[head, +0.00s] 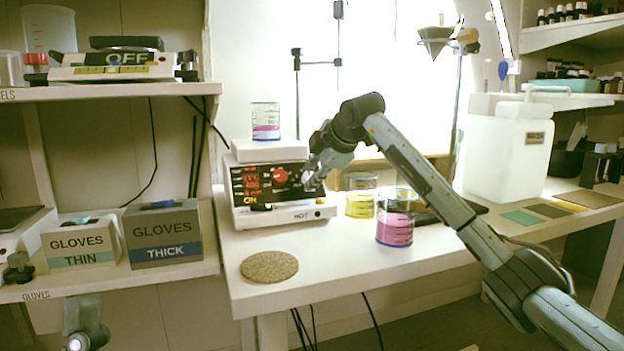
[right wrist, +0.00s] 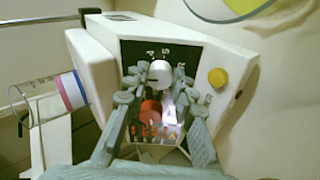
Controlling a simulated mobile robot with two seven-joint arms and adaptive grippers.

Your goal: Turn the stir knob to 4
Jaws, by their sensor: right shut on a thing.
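The hot plate stirrer (head: 270,151) stands on the white bench with a black front panel. Its white stir knob (right wrist: 160,71) shows in the right wrist view, with numbers such as 4 and 5 printed around it. A red knob (head: 280,176) sits beside it, and also shows in the right wrist view (right wrist: 150,112). My right gripper (head: 314,176) is at the panel's right side and hides the white knob in the head view. In the right wrist view its fingers (right wrist: 158,77) are shut on the white knob, one on each side.
A beaker (head: 265,121) with pink and blue layers stands on the plate. A yellow beaker (head: 360,195) and a pink beaker (head: 395,224) stand close under my right arm. A cork mat (head: 269,266) lies in front. Glove boxes (head: 165,235) sit on the left shelf.

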